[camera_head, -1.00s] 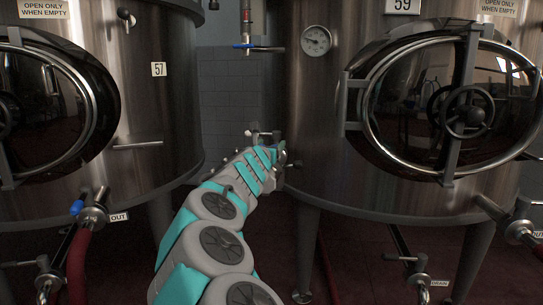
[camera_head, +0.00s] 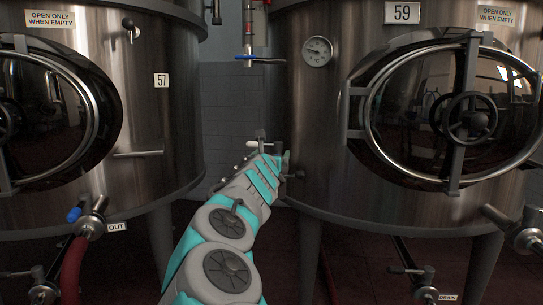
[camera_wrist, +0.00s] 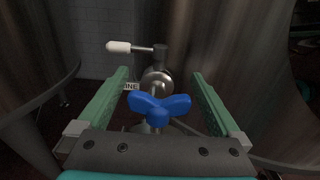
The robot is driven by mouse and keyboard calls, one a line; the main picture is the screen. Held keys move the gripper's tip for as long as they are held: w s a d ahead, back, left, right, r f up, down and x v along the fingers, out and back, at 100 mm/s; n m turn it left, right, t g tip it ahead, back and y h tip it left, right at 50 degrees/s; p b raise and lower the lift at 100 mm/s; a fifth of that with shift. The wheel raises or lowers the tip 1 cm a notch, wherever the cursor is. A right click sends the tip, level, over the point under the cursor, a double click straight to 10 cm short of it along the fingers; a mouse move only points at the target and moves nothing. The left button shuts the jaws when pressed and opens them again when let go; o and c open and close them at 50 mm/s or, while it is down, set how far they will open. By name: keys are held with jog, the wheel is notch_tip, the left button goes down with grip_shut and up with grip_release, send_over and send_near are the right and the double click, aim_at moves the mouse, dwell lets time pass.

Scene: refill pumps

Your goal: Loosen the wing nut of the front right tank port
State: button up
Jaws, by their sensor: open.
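A blue wing nut (camera_wrist: 160,107) shows in the wrist view on a metal port fitting (camera_wrist: 157,82). My gripper (camera_wrist: 160,73) is open, with one green finger on each side of the fitting. The wing nut lies between the fingers, nearer the palm than the fingertips, and I see no finger touching it. Above it is a valve with a white-tipped lever (camera_wrist: 119,47) pointing left. In the head view my arm hides the wing nut and most of the gripper; the white lever (camera_head: 255,144) shows beyond the arm's end.
Tank 57 (camera_head: 172,115) stands left and tank 59 (camera_head: 315,120) right, with a narrow gap and tiled wall between. A label (camera_wrist: 131,87) is partly covered by the left finger. An outlet valve with a blue handle (camera_head: 74,214) and red hose is at lower left.

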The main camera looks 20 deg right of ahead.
jog(key=shift+b+v, duration=0.35)
jog(key=shift+v, duration=3.55)
jog(key=shift+a+r, duration=0.1)
